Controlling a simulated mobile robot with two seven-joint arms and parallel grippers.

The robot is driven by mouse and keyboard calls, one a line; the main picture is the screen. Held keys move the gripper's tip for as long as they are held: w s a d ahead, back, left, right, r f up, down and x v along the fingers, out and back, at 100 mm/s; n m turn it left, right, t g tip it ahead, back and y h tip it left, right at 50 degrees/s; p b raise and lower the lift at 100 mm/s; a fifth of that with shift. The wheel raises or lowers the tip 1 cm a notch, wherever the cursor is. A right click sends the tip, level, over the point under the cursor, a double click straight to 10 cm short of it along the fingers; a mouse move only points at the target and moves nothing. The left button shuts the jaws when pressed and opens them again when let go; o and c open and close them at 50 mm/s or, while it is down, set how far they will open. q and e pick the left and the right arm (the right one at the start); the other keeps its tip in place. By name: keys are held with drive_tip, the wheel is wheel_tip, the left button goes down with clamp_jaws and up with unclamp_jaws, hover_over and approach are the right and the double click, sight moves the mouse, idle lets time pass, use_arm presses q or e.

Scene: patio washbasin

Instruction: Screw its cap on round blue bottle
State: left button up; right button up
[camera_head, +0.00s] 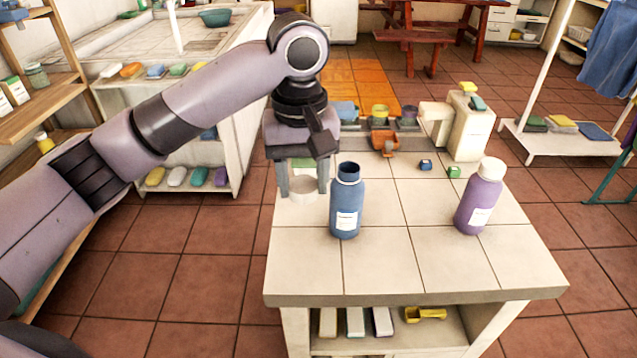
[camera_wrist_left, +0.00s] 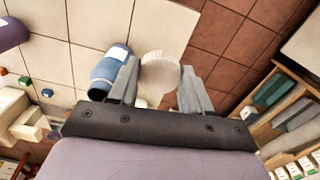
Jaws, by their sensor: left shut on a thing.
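The round blue bottle (camera_head: 346,208) stands upright on the tiled table, its dark mouth open, with a white label on its front. My left gripper (camera_head: 303,190) points down just left of the bottle. It is shut on a white round cap (camera_head: 303,195), apart from the bottle's mouth. In the left wrist view the cap (camera_wrist_left: 160,75) sits between the two fingers, and the blue bottle (camera_wrist_left: 108,70) is close beside one finger. Whether the cap touches the tabletop is hard to tell. My right gripper is not in view.
A purple bottle (camera_head: 480,197) with a white cap stands at the table's right. Behind are a cream dispenser (camera_head: 468,125), an orange scoop-like item (camera_head: 384,143), small tubs and two small boxes. The front of the tabletop (camera_head: 400,265) is clear.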

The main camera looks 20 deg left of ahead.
use_arm(q)
drive_tip(key=s+a+f+m, duration=0.4)
drive_tip(key=a+f, duration=0.3)
drive_tip(key=f, duration=0.2)
drive_tip(key=shift+s+m, duration=0.3)
drive_tip(key=shift+s, duration=0.15)
drive_tip(key=shift+a, duration=0.1)
